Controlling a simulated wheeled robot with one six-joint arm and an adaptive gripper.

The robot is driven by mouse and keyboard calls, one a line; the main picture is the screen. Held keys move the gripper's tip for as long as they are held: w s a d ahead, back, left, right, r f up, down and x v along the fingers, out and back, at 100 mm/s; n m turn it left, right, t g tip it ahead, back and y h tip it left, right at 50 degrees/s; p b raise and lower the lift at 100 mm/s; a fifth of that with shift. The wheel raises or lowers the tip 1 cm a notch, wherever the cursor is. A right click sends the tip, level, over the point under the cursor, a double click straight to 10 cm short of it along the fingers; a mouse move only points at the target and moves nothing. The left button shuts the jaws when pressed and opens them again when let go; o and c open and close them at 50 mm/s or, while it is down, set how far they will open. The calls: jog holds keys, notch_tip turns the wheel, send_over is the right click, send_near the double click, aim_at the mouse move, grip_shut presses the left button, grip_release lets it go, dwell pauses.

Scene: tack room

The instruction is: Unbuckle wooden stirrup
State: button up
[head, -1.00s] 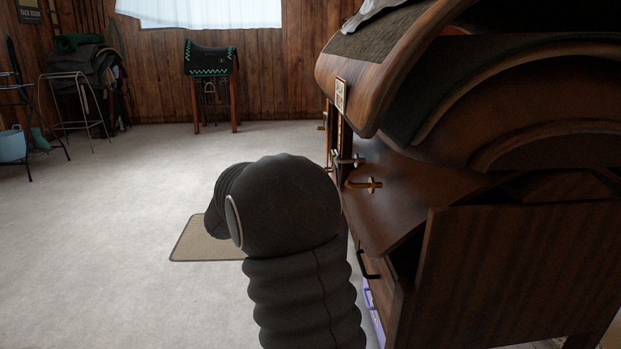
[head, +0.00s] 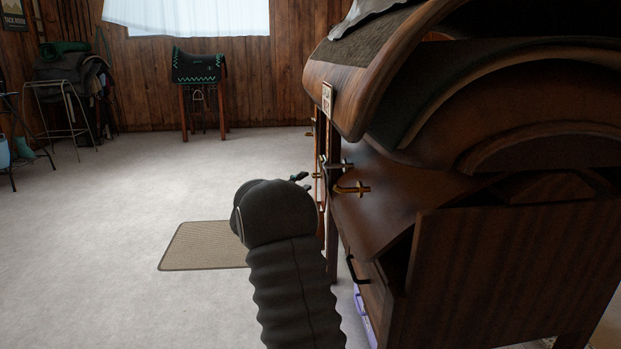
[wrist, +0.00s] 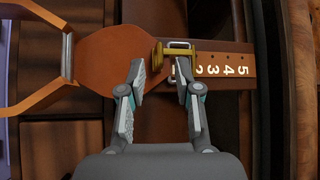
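In the wrist view a brown strap (wrist: 238,66) with white numbers runs across to a brass buckle (wrist: 180,50). Left of the buckle is an orange-brown leather piece (wrist: 105,45), then a metal bar (wrist: 67,57) and an orange-brown loop (wrist: 40,12), which may be the wooden stirrup. My gripper (wrist: 160,72) is open, its fingertips apart just below the buckle in the picture. The left finger overlaps the leather piece; the right finger is close to the buckle. I cannot tell whether either touches. In the head view my gripper (head: 299,179) is mostly hidden behind my arm.
A dark wooden saddle stand (head: 510,270) fills the right side, with a brass hook (head: 352,189) and black handle (head: 355,270). A mat (head: 200,247) lies on open floor at left. A saddle rack (head: 200,95) and metal stool (head: 60,110) stand at the back.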

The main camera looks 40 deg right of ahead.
jog(key=shift+x, duration=2.15)
grip_shut()
